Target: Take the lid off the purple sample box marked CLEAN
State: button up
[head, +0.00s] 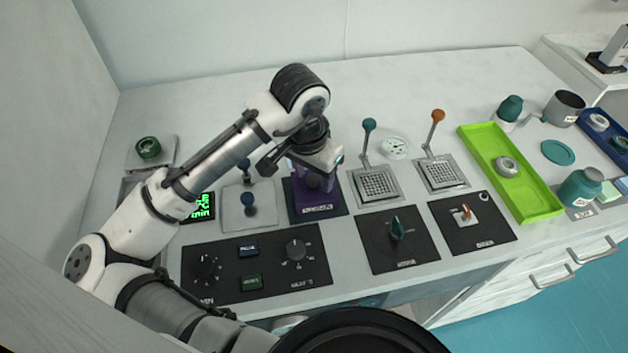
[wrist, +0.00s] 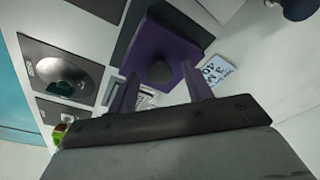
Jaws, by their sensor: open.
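The purple sample box (head: 312,201) stands on a dark square base in the middle of the bench. It also shows in the wrist view (wrist: 165,45), with a dark round knob (wrist: 160,72) on its purple top. My gripper (head: 318,168) is directly over the box and hides part of its top in the head view. In the wrist view my gripper (wrist: 160,78) is open, with one finger on either side of the knob. I cannot tell whether the fingers touch it. The lettering on the front of the base is too small to read.
A plate with a blue knob (head: 248,200) is close left of the box. A dark control panel (head: 257,265) lies in front. Two grid plates with levers, teal (head: 368,125) and orange (head: 437,116), stand to the right. A green tray (head: 540,204) lies farther right.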

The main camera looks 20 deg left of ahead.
jog(key=shift+c, duration=0.4)
jog(key=c, duration=1)
jog(key=shift+o, duration=0.2)
